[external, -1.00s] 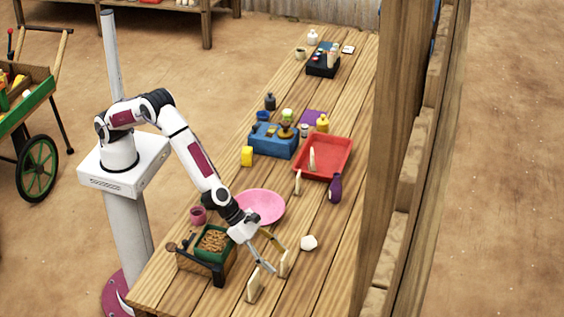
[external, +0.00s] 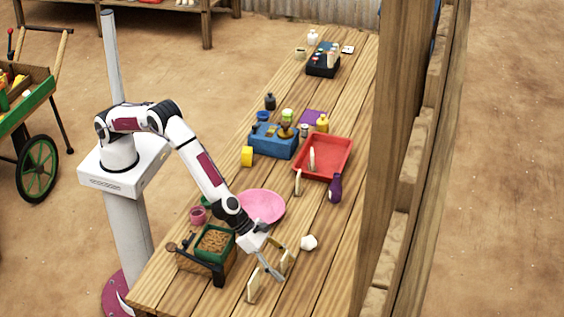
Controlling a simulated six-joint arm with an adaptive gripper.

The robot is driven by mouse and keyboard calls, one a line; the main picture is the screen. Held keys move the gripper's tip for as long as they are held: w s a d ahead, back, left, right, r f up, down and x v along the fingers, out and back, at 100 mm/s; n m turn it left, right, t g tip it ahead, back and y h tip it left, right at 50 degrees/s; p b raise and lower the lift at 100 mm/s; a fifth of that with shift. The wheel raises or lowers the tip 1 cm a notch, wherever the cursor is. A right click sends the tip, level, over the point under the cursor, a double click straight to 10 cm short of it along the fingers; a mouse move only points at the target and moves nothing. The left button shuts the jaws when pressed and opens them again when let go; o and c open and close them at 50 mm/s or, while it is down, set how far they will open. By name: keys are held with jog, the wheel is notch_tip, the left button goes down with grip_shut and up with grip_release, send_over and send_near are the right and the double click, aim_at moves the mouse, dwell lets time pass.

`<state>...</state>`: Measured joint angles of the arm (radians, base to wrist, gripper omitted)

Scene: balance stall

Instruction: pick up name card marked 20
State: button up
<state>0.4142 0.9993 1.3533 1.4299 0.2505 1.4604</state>
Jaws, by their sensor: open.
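Several cream name cards stand upright on the wooden table, and their marks are too small to read, so I cannot tell which is marked 20. One card (external: 284,261) is right by my gripper (external: 279,262), seemingly between or just behind its open fingers. No grip on it shows. A second card (external: 253,285) stands nearer the front edge, to the lower left of my gripper. Another card (external: 297,184) stands beyond the pink plate, and one more (external: 312,158) is at the red tray.
A green-lined box of brown bits (external: 214,241) on a scale-like stand is left of my gripper. A pink plate (external: 262,207) lies behind it, a white lump (external: 309,242) to its right. The red tray (external: 335,172) and purple bottle (external: 335,188) stand farther back. A wooden post rises at right.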

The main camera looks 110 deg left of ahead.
jog(key=shift+w+f, duration=0.35)
dwell(0.3)
jog(key=c, duration=1.2)
